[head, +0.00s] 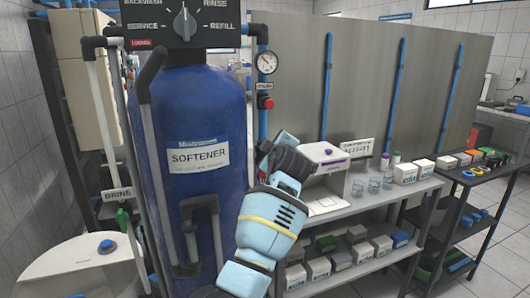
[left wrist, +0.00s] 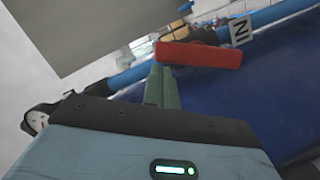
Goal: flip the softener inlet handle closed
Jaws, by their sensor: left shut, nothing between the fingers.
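The softener (head: 195,120) is a tall blue tank on the left in the head view; its blue side (left wrist: 275,90) fills the right of the left wrist view. The inlet handle (left wrist: 200,56) is a red bar by a blue pipe and an "IN" label (left wrist: 240,31). It lies at an angle to the pipe. My left gripper (left wrist: 162,85) is shut and empty, its greenish fingers pointing at the bar's left part. I cannot tell if they touch it. In the head view my left gripper (head: 266,152) is right of the tank, its fingertips mostly hidden. My right gripper is not in view.
A pressure gauge (head: 266,62) and a small red part (head: 266,102) are on the blue pipe above my left gripper. A bench (head: 400,190) with boxes and a dark cart (head: 465,185) stand to the right. A white brine tank (head: 75,270) stands at lower left.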

